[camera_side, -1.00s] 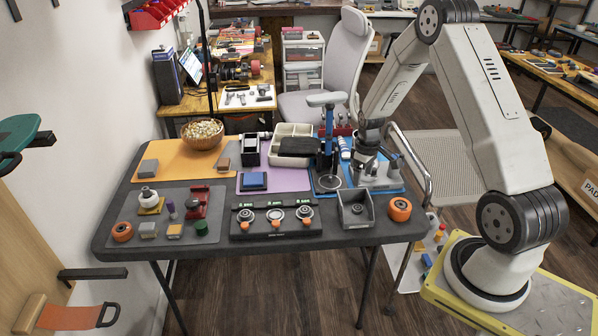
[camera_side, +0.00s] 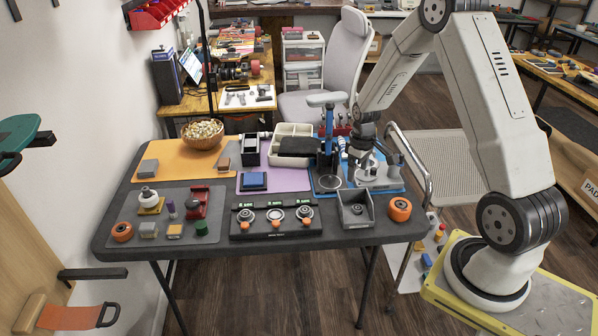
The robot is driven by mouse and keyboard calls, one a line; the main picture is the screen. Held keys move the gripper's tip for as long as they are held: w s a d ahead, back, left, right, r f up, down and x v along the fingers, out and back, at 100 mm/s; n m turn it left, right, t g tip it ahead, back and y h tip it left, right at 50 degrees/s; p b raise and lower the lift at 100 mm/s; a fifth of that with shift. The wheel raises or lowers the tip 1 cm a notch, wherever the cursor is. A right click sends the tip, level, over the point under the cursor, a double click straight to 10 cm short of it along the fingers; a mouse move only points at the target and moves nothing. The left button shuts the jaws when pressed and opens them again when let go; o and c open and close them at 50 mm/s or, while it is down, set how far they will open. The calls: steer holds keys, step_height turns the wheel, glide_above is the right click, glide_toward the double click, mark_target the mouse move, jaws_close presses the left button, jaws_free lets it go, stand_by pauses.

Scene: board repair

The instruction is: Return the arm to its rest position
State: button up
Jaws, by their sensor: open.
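My gripper (camera_side: 362,168) hangs from my white arm at the right end of the table (camera_side: 300,241). It points down over the blue mat (camera_side: 392,188), just right of a blue upright stand (camera_side: 327,145). Its fingers are small in this view and partly merge with grey parts on the mat. It is open, and I see nothing held between its fingers.
A grey bin (camera_side: 355,209) and an orange wheel (camera_side: 400,209) stand in front of the mat. A black fixture (camera_side: 276,219) with round stations sits at the table's front middle. A wooden bowl (camera_side: 203,134) stands at the back left. A metal rail (camera_side: 418,170) is close to the right.

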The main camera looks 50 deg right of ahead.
steer(key=s+a+r, duration=0.3)
steer(key=a, duration=0.4)
steer(key=s+a+r+t, duration=0.1)
steer(key=s+a+r, duration=0.2)
steer(key=a, duration=0.5)
steer(key=s+a+r+t, duration=0.1)
steer(key=s+a+r, duration=0.2)
steer(key=a, duration=0.4)
steer(key=shift+a+r, duration=0.35)
steer(key=shift+r, duration=0.4)
